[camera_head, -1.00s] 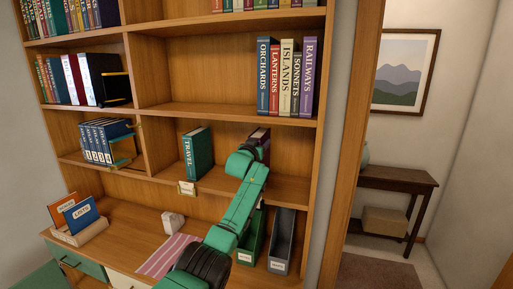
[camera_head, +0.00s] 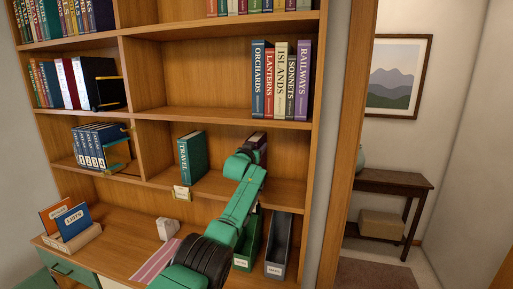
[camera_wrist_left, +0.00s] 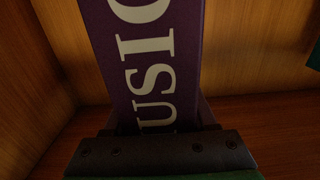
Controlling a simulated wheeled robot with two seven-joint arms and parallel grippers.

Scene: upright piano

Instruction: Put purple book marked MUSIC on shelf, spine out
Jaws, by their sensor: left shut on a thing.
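The purple book (camera_wrist_left: 160,60) fills the middle of the left wrist view. Its spine with white letters "USIC" faces the camera; the top of the title is cut off. My left gripper (camera_wrist_left: 165,130) is shut on the book near the low end of this spine. In the head view my left gripper (camera_head: 258,146) is inside the right-hand middle shelf bay (camera_head: 285,187), and my own wrist hides most of it and the book. Whether the book touches the shelf board cannot be told. My right gripper is not in view.
A green TRAVEL book (camera_head: 197,158) stands left of my gripper in the same bay, above a small label (camera_head: 181,192). A row of books (camera_head: 281,82) stands on the shelf above. File holders (camera_head: 279,243) are below. Bare shelf lies right of my wrist.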

